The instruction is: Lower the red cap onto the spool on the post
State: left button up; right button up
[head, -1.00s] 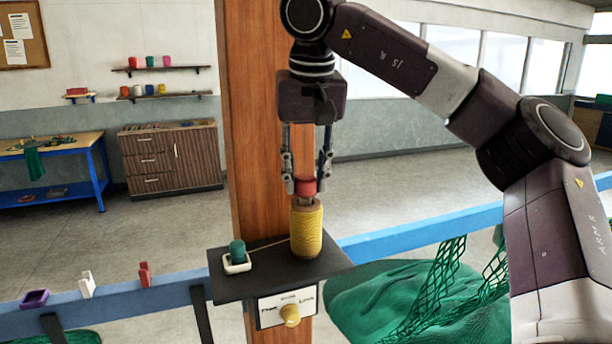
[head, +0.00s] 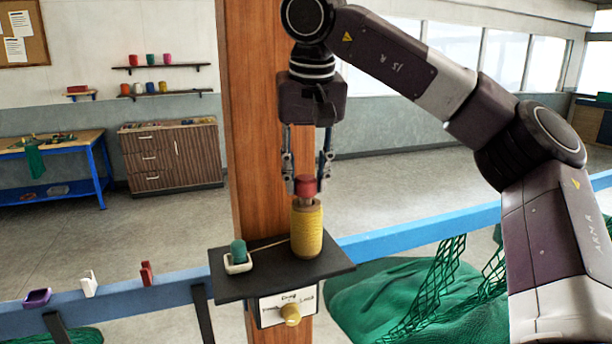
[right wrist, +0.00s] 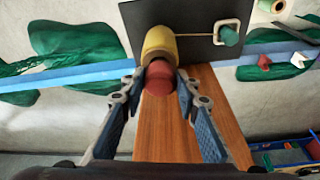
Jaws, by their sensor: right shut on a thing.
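The red cap (head: 306,186) is between the fingertips of my right gripper (head: 306,180), just above the yellow spool (head: 307,230). My right gripper is shut on the cap, which also shows in the right wrist view (right wrist: 160,92). The spool stands upright on a dark shelf (head: 328,266) fixed to the wooden post (head: 258,130). A grey-brown piece shows between cap and spool top, so the cap is not flush on the yarn. In the right wrist view the spool (right wrist: 160,42) lies beyond the cap. My left gripper is out of view.
A green cap-like piece (head: 238,250) sits in a white holder left of the spool, with a yellow line running to it. A dial (head: 291,314) is below the shelf. A blue rail (head: 420,232) and green netting (head: 400,300) lie around the post.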

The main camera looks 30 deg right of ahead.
jog(key=shift+f, duration=0.2)
dwell(0.5)
jog(key=shift+f, duration=0.45)
jog(key=o, duration=1.1)
jog(key=v, duration=1.2)
